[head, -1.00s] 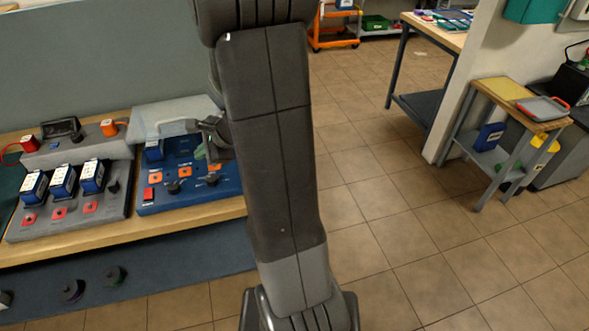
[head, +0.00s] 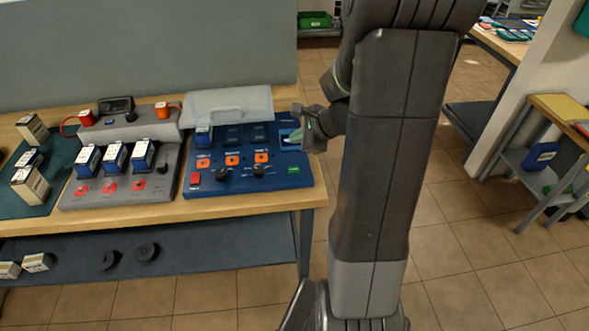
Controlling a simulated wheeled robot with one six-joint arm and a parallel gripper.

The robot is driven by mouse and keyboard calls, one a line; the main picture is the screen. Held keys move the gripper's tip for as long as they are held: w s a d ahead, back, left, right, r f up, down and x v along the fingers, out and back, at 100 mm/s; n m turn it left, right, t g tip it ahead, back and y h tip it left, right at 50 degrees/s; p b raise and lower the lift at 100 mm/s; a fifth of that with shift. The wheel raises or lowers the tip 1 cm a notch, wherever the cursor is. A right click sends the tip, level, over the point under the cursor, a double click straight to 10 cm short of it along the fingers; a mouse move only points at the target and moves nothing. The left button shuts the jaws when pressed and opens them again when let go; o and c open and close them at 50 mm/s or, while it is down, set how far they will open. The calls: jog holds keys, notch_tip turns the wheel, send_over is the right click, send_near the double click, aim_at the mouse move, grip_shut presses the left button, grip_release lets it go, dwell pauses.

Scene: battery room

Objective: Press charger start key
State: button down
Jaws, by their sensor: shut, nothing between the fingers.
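The blue charger (head: 225,184) stands on the wooden bench, with a pale raised cover (head: 228,101) at its back. Its sloped face has three orange squares (head: 232,160), two black knobs (head: 258,170) and a red key (head: 195,179) at lower left. A small green patch (head: 293,170) sits at lower right; I cannot read which key is the start key. My gripper (head: 301,125) is shut and empty, over the charger's upper right corner.
A grey charger (head: 120,190) with three batteries stands left of the blue one. Boxes (head: 30,185) lie on a green mat further left. The bench's right edge (head: 324,190) is close. A small wooden table (head: 565,110) stands at far right; tiled floor between is clear.

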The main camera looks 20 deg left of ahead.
aim_at(297, 171)
jog(key=shift+f+b, duration=3.8)
jog(key=shift+f, duration=0.6)
jog(key=shift+f+b, duration=0.35)
jog(key=shift+b, duration=0.05)
jog(key=shift+f+b, duration=0.35)
jog(key=shift+f, duration=0.05)
jog(key=shift+r+p, duration=0.65)
jog(key=shift+r, duration=0.15)
notch_tip(297, 171, up, 5)
jog(key=p, duration=0.4)
jog(key=shift+r, duration=0.1)
